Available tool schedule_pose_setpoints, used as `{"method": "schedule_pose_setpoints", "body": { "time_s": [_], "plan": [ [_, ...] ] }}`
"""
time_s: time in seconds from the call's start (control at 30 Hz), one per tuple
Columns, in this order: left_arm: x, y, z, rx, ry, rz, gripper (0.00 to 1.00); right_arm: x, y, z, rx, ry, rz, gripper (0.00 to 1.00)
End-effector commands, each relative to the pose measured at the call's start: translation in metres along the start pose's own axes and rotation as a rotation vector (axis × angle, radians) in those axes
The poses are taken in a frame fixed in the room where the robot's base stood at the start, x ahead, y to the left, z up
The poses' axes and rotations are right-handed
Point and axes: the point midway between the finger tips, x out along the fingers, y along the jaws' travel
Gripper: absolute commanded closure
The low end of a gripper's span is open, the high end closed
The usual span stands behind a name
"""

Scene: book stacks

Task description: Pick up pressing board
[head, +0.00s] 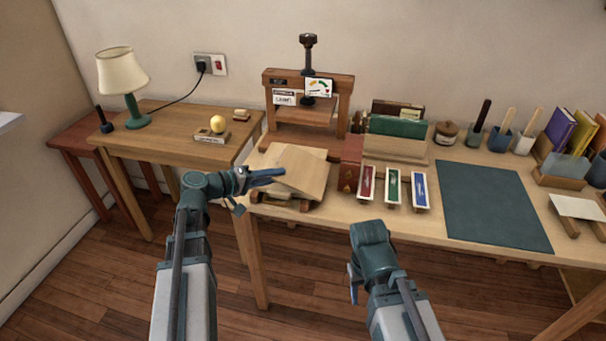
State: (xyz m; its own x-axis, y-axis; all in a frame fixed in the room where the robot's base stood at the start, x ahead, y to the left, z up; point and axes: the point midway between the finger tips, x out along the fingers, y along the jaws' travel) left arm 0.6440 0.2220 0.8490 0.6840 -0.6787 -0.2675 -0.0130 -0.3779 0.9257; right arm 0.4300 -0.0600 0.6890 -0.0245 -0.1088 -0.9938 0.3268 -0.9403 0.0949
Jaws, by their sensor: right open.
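The pressing board (300,172) is a pale, flat wooden board in front of the book press, at the left end of the long table. It sits askew and looks slightly tilted over a low wooden stand (301,205). My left gripper (270,177) is at the board's left edge. One blue finger lies over the top face and the other runs toward the underside, where its tip is hidden; it looks shut on the edge. My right gripper (354,283) is open and low, in front of the table edge, apart from the board.
The wooden press (343,84) stands behind the board. A dark red block (351,164) and small red, green and blue boxes (393,188) sit close to the right. A dark green mat (492,205) lies clear. A side table (165,140) with a lamp (122,75) is left.

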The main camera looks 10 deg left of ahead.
Motion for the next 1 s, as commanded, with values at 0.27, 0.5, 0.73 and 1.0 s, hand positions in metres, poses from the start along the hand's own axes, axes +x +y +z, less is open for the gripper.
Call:
{"method": "schedule_pose_setpoints", "body": {
  "time_s": [0.27,0.5,0.73,1.0],
  "plan": [
    [0.007,0.0,0.0,0.0,0.001,-0.001,0.72,0.002,0.0,0.0,0.0,0.0,0.0,0.5],
    [0.028,-0.001,0.003,0.002,-0.002,0.0,0.72,0.009,-0.001,-0.001,0.0,0.0,0.0,0.5],
    [0.058,0.0,0.003,0.001,-0.001,-0.001,0.72,0.016,-0.002,-0.001,0.0,0.0,0.0,0.5],
    [0.059,0.001,0.004,0.0,0.001,-0.001,0.81,0.015,-0.002,-0.001,0.0,0.0,0.0,0.5]
  ]
}}
